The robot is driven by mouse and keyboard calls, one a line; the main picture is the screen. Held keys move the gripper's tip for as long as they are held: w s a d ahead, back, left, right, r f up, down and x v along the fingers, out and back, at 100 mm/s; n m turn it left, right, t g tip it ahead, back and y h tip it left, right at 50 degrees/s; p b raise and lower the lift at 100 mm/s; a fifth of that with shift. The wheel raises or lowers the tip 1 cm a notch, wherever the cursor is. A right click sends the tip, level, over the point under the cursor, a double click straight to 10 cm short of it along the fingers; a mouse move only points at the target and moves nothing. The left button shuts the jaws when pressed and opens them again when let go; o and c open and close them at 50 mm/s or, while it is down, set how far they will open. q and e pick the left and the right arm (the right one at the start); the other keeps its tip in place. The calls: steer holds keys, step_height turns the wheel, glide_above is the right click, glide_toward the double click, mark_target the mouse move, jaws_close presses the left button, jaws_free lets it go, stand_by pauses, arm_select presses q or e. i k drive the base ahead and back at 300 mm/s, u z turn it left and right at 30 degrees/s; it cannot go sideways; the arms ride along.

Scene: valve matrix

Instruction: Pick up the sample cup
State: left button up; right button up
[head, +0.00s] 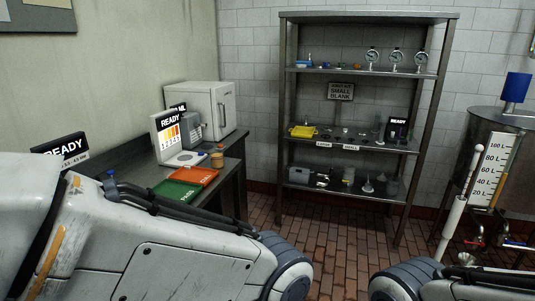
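A small cup-like container with amber or orange contents (217,160) stands on the dark side bench (232,150) at the left, just behind the red and green mats. It may be the sample cup, but it is too small to be sure. My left arm fills the lower left of the head view, and part of my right arm shows at the lower right. Neither gripper is in view, so I cannot tell what they hold.
A green mat (177,191) and red mat (196,175) lie on the bench, near a READY colour-scale display (169,132) and white cabinet (213,104). A metal shelf rack (362,16) stands at the back. A steel tank (515,160) is right. Brick floor between is clear.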

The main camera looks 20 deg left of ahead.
mark_target(216, 155)
steer(key=i, duration=2.8)
steer(key=u, duration=2.8)
